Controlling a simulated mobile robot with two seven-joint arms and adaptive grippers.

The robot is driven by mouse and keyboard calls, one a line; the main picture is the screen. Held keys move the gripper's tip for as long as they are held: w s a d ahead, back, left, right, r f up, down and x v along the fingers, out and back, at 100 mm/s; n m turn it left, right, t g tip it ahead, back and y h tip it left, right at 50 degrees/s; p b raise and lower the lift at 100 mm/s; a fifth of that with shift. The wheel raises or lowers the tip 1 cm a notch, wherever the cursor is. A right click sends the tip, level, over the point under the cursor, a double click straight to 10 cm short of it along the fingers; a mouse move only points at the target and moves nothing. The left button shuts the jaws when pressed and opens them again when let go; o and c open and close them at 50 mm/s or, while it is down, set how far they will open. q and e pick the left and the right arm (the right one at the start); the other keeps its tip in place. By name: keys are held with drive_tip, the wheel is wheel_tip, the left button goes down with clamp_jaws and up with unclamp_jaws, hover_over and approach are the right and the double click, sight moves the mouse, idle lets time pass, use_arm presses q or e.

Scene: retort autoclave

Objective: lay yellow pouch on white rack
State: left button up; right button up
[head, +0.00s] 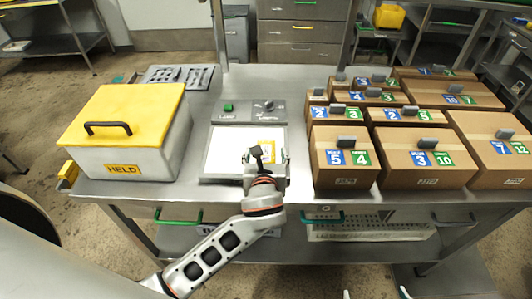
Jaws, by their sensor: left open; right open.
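My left gripper (266,160) is open over the right part of a flat white panel (225,150) on the steel table. My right gripper (375,294) shows only as two fingertips, spread apart, at the bottom edge. A white slatted container (365,232) sits under the table; I cannot tell whether it is the white rack.
A grey box with a yellow lid (130,105), marked HELD, stands left of the panel. Several numbered cardboard boxes (343,160) fill the table's right side. A grey control strip (245,110) with a green button lies behind the panel, and a slotted grey tray (178,77) farther back.

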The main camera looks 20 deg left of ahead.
use_arm(q)
drive_tip(key=c, duration=1.2)
drive_tip(key=shift+c, duration=0.6)
drive_tip(key=shift+r, duration=0.15)
